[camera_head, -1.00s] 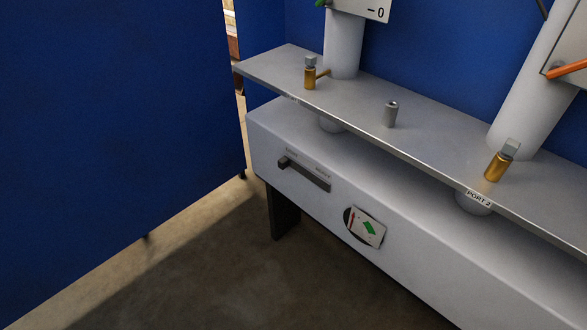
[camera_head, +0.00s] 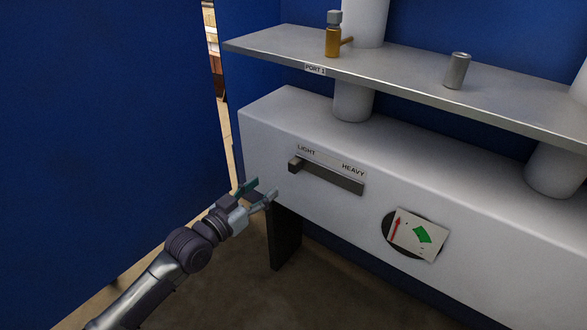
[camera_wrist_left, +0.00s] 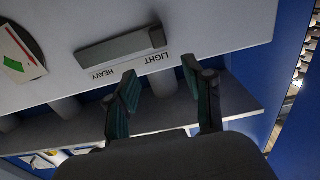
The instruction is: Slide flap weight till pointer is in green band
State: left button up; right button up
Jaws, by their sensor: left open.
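The flap weight is a dark knob (camera_head: 294,165) at the LIGHT end of a slot (camera_head: 335,178) in the white box's front, marked LIGHT to HEAVY. It also shows in the left wrist view as a dark block (camera_wrist_left: 157,37) at the slot's end. The dial (camera_head: 415,236) at lower right has a red pointer (camera_head: 396,230) on the left, apart from the green band (camera_head: 423,235). My left gripper (camera_head: 264,190) is open and empty, below and left of the knob. In the left wrist view its fingers (camera_wrist_left: 160,85) are spread, apart from the knob. My right gripper is not in view.
A blue wall (camera_head: 100,120) stands at left.

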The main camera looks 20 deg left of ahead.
aim_at(291, 165)
pick_arm(q)
jog(key=b+x, duration=0.2)
jog(key=x, duration=0.9)
jog(key=shift+a+f, duration=0.1)
jog(key=shift+w, duration=0.4)
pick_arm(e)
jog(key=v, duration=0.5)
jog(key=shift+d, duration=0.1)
pick_arm(q)
grip_shut()
